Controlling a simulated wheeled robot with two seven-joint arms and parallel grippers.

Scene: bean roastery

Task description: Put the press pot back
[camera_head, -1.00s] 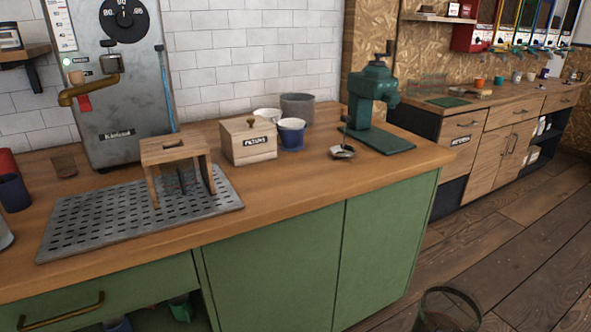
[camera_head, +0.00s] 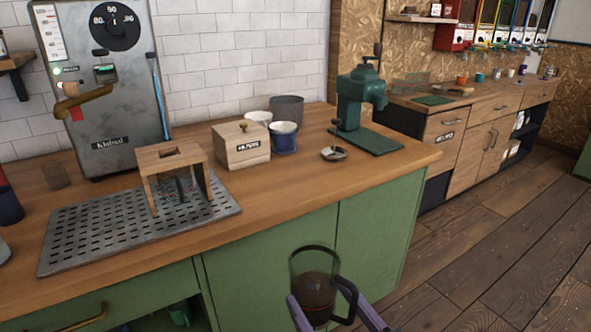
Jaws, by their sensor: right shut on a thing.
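The press pot (camera_head: 315,277) is a clear glass pot with a dark rim, a black handle and dark brown contents. It is upright at the bottom centre of the head view, in front of the green cabinet. My right gripper (camera_head: 335,312) is shut on the press pot, its purple-grey fingers on either side of the pot's lower part and handle. The pot's base is close to the picture's lower edge. My left gripper is not in view.
A wooden stand (camera_head: 172,160) stands on the perforated metal tray (camera_head: 90,232). A wooden filter box (camera_head: 241,146), cups (camera_head: 284,138) and a green grinder (camera_head: 361,105) stand farther back. The wooden counter (camera_head: 290,190) is clear along its front right. Another counter (camera_head: 480,110) stands behind.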

